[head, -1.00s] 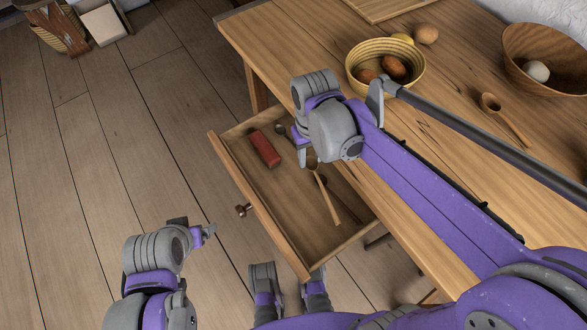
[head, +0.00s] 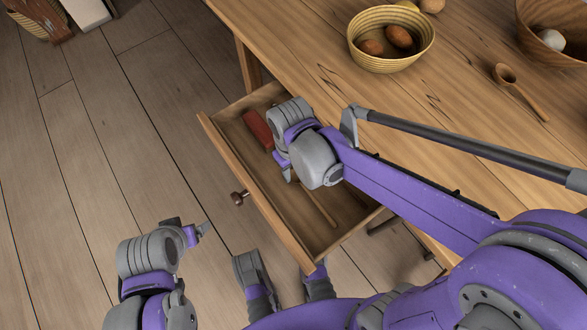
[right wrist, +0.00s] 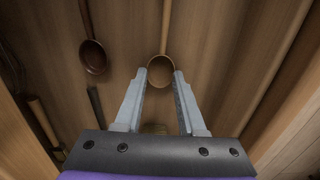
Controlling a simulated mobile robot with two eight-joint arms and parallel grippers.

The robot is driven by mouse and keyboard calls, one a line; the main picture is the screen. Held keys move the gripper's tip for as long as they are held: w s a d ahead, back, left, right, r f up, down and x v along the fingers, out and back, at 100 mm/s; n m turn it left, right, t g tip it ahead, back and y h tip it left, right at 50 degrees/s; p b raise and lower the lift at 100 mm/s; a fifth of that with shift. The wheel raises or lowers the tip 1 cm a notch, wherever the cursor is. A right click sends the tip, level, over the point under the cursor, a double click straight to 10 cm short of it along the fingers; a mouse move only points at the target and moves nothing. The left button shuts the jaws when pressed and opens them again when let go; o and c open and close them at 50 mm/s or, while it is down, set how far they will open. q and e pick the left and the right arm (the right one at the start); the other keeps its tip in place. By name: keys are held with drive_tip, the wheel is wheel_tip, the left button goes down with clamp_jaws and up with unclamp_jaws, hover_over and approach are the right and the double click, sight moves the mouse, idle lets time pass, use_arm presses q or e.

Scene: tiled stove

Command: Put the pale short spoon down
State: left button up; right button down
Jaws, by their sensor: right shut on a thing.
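The pale short spoon (right wrist: 160,70) is between the fingertips of my right gripper (right wrist: 161,80), which is shut on it by the bowl. Its pale handle points away from the gripper in the right wrist view. In the head view my right gripper (head: 284,170) is down at the open drawer (head: 344,238), and the spoon's handle (head: 318,204) shows beyond it; the bowl is hidden. I cannot tell whether the spoon touches the drawer floor. My left gripper (head: 198,233) hangs over the floor, left of the drawer, away from everything; its finger gap is unclear.
A darker spoon (right wrist: 93,55) lies left of the held one, with a wooden handle (right wrist: 44,122) farther left. A red object (head: 257,130) lies at the drawer's far end.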

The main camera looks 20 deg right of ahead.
drive_tip(key=shift+f, duration=0.15)
drive_tip(key=c, duration=0.5)
unclamp_jaws()
wheel_tip(320, 180, up, 12)
drive_tip(key=p, duration=0.4)
drive_tip(key=s+d+f+m+t, duration=0.4)
drive_tip(key=s+d+t, duration=0.1)
drive_tip(key=s+d, duration=0.3)
drive_tip(key=shift+s+d+f, duration=0.15)
drive_tip(key=shift+s+f, duration=0.05)
drive_tip(key=shift+s, duration=0.2)
